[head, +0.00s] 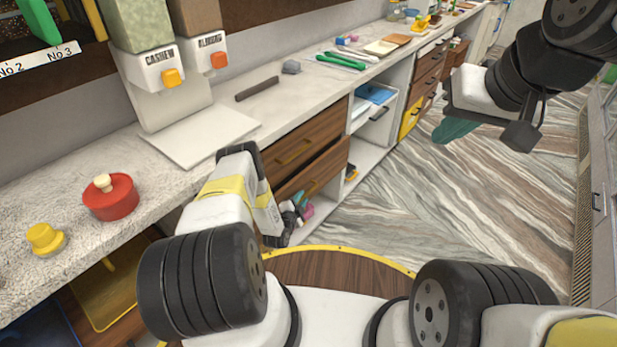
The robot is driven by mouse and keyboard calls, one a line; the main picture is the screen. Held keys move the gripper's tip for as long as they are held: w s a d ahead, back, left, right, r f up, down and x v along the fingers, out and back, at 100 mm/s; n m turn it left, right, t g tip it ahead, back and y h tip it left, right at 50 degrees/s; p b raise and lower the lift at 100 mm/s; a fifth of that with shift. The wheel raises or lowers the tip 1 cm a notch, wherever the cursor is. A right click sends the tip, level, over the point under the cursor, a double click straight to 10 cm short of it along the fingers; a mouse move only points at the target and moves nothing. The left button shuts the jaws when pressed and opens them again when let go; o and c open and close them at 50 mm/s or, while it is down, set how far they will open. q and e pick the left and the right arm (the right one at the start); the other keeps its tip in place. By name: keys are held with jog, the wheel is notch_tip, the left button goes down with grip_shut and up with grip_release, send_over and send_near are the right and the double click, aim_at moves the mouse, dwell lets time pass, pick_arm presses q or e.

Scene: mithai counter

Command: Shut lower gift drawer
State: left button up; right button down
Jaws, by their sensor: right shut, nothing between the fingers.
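Under the counter, a wooden drawer unit has an upper drawer (300,146) that looks closed. The lower drawer (322,170), with a bar handle, stands out a little, with a dark gap above its front. My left gripper (276,232) points down in front of the drawer unit, close to its left end. Its fingers are hidden or hard to make out, and I cannot tell whether it touches the drawer. My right gripper (484,108) is shut and empty, high at the right above the floor, far from these drawers.
White open shelving (365,150) stands right of the drawers. A teal oval (455,130) shows below my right gripper. The striped floor (440,210) is mostly clear.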

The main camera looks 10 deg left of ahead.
pick_arm(q)
jog(key=shift+w, duration=0.25)
jog(key=shift+c, duration=0.2)
grip_shut()
jog(key=shift+f, duration=0.1)
dwell(1.0)
